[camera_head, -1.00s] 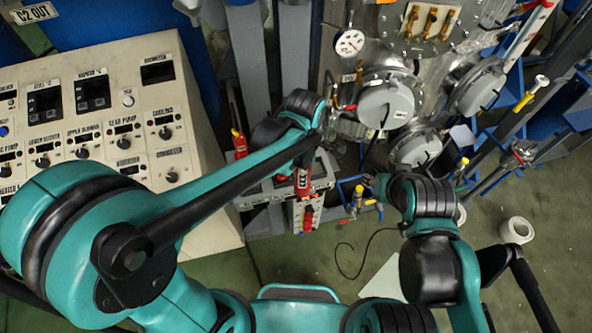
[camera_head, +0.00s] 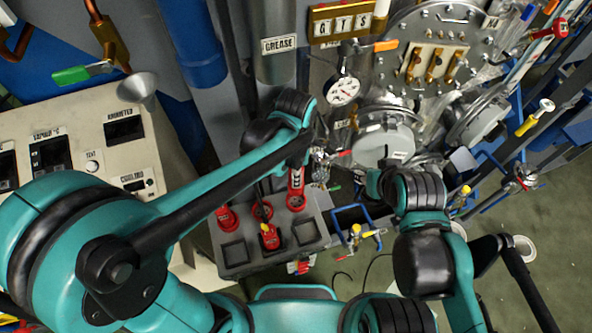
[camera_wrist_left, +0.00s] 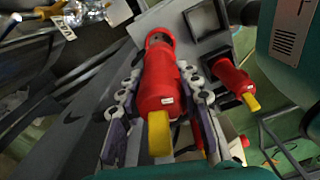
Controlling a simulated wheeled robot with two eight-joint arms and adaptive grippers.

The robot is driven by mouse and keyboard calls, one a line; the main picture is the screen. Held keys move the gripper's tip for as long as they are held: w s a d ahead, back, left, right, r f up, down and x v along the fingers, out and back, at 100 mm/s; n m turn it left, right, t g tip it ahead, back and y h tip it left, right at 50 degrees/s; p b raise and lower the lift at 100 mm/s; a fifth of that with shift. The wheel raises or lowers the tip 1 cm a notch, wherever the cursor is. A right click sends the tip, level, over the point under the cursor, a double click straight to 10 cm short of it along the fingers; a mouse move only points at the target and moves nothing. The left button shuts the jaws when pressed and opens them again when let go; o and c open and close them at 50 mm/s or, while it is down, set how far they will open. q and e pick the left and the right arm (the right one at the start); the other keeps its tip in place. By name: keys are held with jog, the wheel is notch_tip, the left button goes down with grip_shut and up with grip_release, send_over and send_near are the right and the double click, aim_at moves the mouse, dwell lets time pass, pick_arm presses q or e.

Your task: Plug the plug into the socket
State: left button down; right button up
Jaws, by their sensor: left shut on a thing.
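The red plug (camera_wrist_left: 162,85) with a yellow end lies between the two fingers of my left gripper (camera_wrist_left: 165,112) in the left wrist view. The fingers are shut on its sides. In the head view this plug (camera_head: 296,180) stands over the right rear part of a grey socket box (camera_head: 233,256). A red ring (camera_wrist_left: 158,38) shows at the plug's far end; I cannot tell whether the plug is inside it or just above. A second red plug with a yellow end (camera_head: 268,238) sits on the box. My right gripper (camera_head: 373,183) is mostly hidden by its arm.
The box has square recesses and other red fittings (camera_head: 224,217). A control panel (camera_head: 90,150) is at the left. Steel vessels with round grey covers (camera_head: 385,140) and a gauge (camera_head: 343,91) stand behind. Blue pipework with yellow valves (camera_head: 356,232) is right of the box.

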aim_at(296, 190)
pick_arm(q)
jog(key=shift+s, duration=0.15)
jog(key=shift+f+b, duration=0.55)
jog(key=shift+b, duration=0.05)
notch_tip(296, 190, down, 5)
jog(key=b, duration=0.4)
jog(key=shift+r, duration=0.1)
jog(key=shift+b, duration=0.35)
dwell(1.1)
jog(key=shift+f+b, duration=1.75)
jog(key=shift+f, duration=0.25)
jog(key=c, duration=1)
grip_release()
jog(key=shift+r, duration=0.1)
